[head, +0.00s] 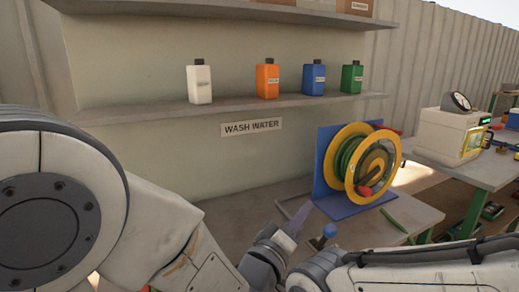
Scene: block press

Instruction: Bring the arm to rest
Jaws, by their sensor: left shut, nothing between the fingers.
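My left arm comes in from the left, and its gripper (298,218) shows at the lower middle, over the bench (412,212). Its fingers are shut with nothing between them, to the left of the hose reel's blue stand. My right arm (420,268) lies across the lower right corner. I do not see its gripper. A small blue knob (329,230) shows just right of my left gripper; I cannot tell what it belongs to.
A yellow reel (347,160) with green hose stands on the bench on a blue stand (325,165). A shelf (230,108) holds white, orange, blue and green bottles above a WASH WATER sign (251,127). A pale machine (447,136) stands on a table at right.

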